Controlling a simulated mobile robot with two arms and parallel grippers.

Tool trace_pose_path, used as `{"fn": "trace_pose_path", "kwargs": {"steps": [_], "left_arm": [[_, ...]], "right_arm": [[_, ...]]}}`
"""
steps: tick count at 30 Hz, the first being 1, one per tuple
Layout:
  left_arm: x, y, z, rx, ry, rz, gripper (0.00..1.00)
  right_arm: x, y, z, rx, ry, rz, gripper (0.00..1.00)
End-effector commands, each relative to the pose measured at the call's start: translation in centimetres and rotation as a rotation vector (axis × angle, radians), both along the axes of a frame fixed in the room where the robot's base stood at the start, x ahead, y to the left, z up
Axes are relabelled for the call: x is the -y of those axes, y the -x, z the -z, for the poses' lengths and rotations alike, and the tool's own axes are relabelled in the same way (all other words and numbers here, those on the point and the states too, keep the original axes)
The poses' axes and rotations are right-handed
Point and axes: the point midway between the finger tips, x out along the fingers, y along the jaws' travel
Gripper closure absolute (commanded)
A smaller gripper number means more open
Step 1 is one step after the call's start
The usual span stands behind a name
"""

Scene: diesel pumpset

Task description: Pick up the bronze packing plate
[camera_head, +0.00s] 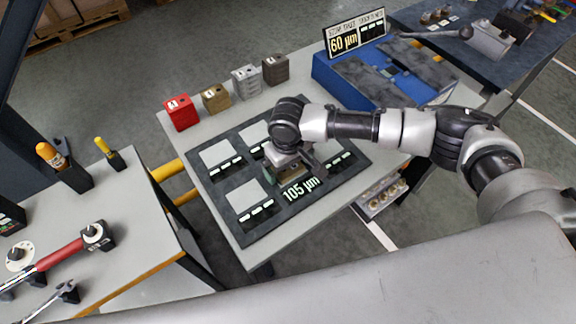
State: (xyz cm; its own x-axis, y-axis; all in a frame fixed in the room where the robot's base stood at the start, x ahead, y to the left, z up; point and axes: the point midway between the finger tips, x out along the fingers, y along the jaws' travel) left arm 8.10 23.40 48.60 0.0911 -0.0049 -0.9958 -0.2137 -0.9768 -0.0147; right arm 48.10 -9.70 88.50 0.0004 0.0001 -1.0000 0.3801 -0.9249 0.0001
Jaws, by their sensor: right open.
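My right gripper (291,173) is over the dark mat (226,217), pointing down with its jaws open. A small brownish patch shows between and below its fingers; it may be the bronze packing plate, but the gripper covers most of it. I cannot tell whether the fingers touch it. The mat has light square plates, one at upper left (217,154) and one at lower left (246,199), and a "105 µm" label. A bronze-brown block (215,98) stands behind the mat. My left gripper is not in view.
A red block (181,113), a silver block (246,82) and a dark grey block (275,70) stand along the back edge. A blue case (340,82) with a "60 µm" sign (357,35) is to the right. A tool bench (140,213) stands left, across a gap.

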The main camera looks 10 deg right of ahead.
Motion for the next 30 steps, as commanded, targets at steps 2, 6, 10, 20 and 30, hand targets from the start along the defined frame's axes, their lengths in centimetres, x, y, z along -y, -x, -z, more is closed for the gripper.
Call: {"fn": "trace_pose_path", "kwargs": {"steps": [2,6,10,20,30], "left_arm": [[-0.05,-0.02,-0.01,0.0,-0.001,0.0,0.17],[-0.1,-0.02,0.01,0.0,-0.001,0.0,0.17],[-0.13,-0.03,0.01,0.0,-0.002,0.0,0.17],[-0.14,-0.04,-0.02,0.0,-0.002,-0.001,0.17],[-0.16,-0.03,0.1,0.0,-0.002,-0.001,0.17]], "right_arm": [[0.0,-0.01,0.13,0.0,0.0,0.0,0.0],[0.0,0.0,0.13,0.0,0.0,0.0,0.0],[0.0,0.0,0.11,0.0,0.0,0.0,0.18],[-0.03,-0.07,-0.03,0.001,-0.002,0.0,0.69],[-0.05,-0.09,-0.53,0.002,-0.002,0.0,0.69]]}}
